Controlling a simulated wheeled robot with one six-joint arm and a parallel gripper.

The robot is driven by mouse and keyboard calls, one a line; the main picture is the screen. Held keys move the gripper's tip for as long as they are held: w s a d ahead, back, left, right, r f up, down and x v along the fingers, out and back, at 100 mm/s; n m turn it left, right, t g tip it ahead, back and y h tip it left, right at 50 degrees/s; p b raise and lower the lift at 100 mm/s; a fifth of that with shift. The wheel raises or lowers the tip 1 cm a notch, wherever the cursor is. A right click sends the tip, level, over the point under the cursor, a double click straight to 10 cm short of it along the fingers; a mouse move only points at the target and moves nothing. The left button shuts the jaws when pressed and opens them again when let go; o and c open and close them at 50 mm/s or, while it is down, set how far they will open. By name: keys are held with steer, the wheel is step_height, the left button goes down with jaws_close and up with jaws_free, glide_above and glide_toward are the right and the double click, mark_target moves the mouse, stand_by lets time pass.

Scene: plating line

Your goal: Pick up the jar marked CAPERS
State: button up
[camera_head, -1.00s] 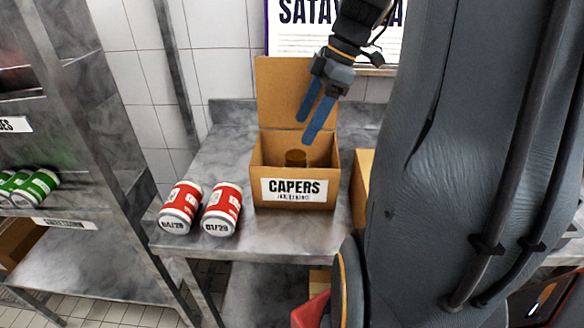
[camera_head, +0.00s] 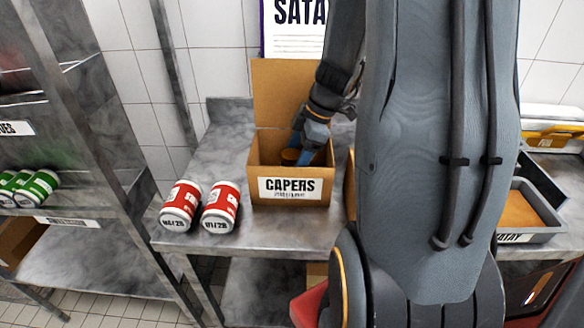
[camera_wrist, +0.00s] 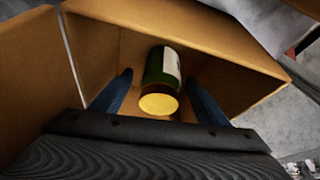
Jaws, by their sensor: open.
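The open cardboard box marked CAPERS (camera_head: 290,189) stands on the metal table in the head view. A jar with a brownish lid (camera_head: 290,155) is inside it. In the wrist view the jar (camera_wrist: 162,75) is dark green with a pale label and a yellow lid, and its own name cannot be read. My gripper (camera_head: 303,155) reaches down into the box. In the wrist view its two blue fingers (camera_wrist: 158,98) are open, one on each side of the jar, with visible gaps. The jar's far end lies deeper in the box.
Two red and white cans (camera_head: 181,206) (camera_head: 221,207) lie on the table left of the box. A shelf with green cans (camera_head: 35,188) stands at far left. A grey tray (camera_head: 545,213) is at right. The raised box flap (camera_head: 290,95) stands behind my gripper.

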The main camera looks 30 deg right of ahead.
steer(key=shift+a+f, duration=0.1)
steer(key=shift+f, duration=0.2)
steer(key=shift+c, duration=0.3)
steer(key=c, duration=1.3)
steer(key=shift+r, duration=0.1)
